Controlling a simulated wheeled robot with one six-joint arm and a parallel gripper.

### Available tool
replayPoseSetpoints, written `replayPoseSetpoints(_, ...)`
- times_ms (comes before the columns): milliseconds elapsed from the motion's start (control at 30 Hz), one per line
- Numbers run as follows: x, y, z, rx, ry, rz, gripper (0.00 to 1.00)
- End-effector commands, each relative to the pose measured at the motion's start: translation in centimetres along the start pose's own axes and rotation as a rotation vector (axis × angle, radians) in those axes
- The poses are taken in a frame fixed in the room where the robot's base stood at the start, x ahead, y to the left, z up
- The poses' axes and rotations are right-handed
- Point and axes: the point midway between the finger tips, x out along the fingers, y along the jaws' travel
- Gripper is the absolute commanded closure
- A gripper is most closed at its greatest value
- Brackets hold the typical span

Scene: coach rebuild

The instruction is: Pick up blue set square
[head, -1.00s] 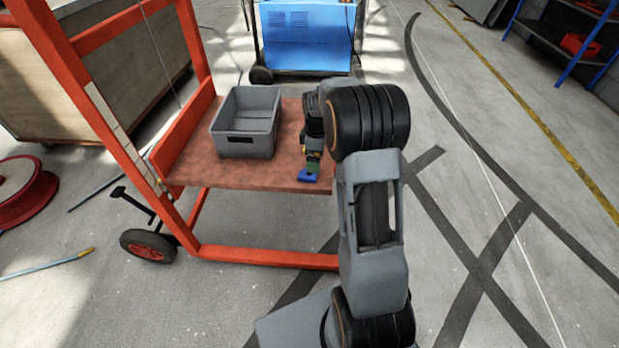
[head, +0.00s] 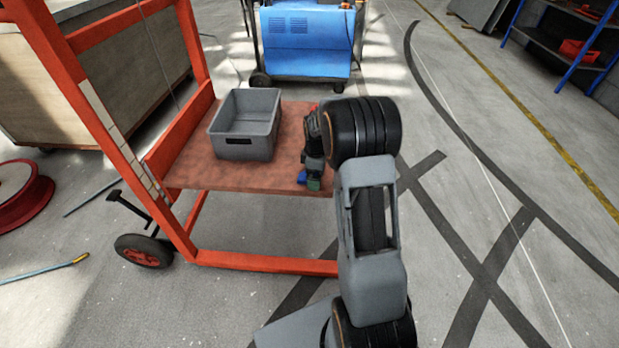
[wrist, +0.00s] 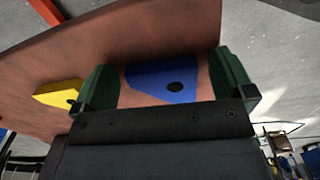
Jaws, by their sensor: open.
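The blue set square (wrist: 152,80) lies on the reddish-brown cart shelf, with a dark round hole in it. In the wrist view it lies between the two green fingers of my gripper (wrist: 168,82), with shelf surface showing between it and the left finger. Its right end comes close to the right finger; I cannot tell whether they touch. My gripper is open. In the head view a small part of the blue set square (head: 301,180) shows at the shelf's front edge beside my gripper (head: 313,182); the rest is hidden.
A yellow piece (wrist: 60,93) lies on the shelf just left of the left finger. A grey bin (head: 245,148) stands on the shelf (head: 200,170), behind and left of my gripper. The cart's orange frame (head: 110,110) rises at left. Shelf between bin and front edge is clear.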

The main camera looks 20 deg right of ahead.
Motion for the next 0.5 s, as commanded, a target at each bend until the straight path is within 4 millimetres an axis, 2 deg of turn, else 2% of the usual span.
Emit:
replayPoseSetpoints(67,-0.04,0.00,-0.01,0.000,0.000,0.000,0.05)
replayPoseSetpoints(500,-0.05,0.00,-0.01,0.000,0.000,0.000,0.47)
